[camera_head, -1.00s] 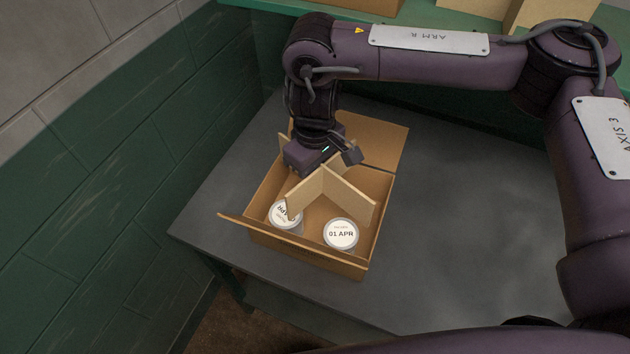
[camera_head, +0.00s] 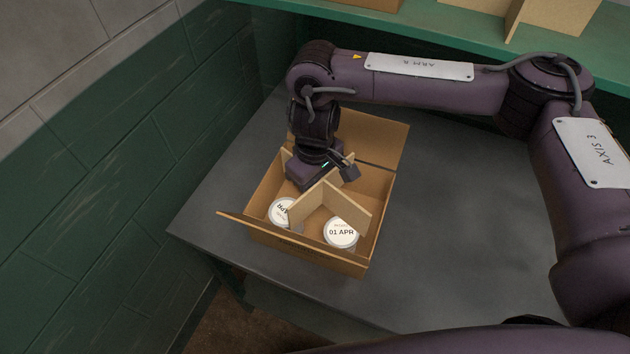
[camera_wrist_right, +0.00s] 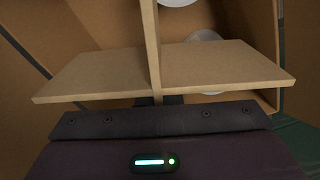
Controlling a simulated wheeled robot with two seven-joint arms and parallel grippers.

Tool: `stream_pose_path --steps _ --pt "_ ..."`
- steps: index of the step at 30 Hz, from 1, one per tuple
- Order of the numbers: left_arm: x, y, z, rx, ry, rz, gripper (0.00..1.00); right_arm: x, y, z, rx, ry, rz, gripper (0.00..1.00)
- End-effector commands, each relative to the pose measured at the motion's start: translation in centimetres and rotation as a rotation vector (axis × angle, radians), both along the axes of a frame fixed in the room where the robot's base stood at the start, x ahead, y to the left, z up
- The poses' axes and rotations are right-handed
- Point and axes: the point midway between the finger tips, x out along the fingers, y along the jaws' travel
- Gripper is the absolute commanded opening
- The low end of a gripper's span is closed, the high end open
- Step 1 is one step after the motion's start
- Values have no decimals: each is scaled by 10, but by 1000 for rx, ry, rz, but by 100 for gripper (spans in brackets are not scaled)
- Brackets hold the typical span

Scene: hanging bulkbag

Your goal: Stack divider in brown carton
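The brown carton (camera_head: 308,256) stands open on a grey table, its flaps folded out. The tan cross-shaped divider (camera_head: 346,204) is partly inside it, its top edges showing between the walls; it fills much of the right wrist view (camera_wrist_right: 215,65). White-lidded containers are in the carton: one reads "01 APR" (camera_head: 341,234), another is at the left (camera_head: 280,212). My right gripper (camera_head: 324,178) is over the carton's rear half, shut on the divider near its crossing; its fingertips are mostly hidden, with dark finger parts in the wrist view (camera_wrist_right: 160,101). My left gripper is out of view.
The grey table (camera_head: 450,230) is clear right of the carton. A green block wall (camera_head: 110,190) rises at the left. A green shelf (camera_head: 440,32) behind carries a carton and another tan divider (camera_head: 552,18).

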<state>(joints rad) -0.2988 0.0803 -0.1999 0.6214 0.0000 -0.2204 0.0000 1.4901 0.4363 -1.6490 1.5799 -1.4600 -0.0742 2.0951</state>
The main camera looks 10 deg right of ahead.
Motion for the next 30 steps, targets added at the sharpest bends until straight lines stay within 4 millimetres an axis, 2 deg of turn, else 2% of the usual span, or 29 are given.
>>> stream_pose_path --steps 1,3,7,17,23,30 --pt "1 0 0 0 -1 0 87 0 0 1 1 -1 0 0" --pt "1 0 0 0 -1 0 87 0 0 1 1 -1 0 12" --pt "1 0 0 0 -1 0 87 0 0 1 1 -1 0 27" --pt "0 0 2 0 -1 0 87 0 0 5 0 -1 1 27" --pt "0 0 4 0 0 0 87 2 0 32 -1 -8 2 27" --pt "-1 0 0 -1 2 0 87 2 0 82 -1 -8 1 27"
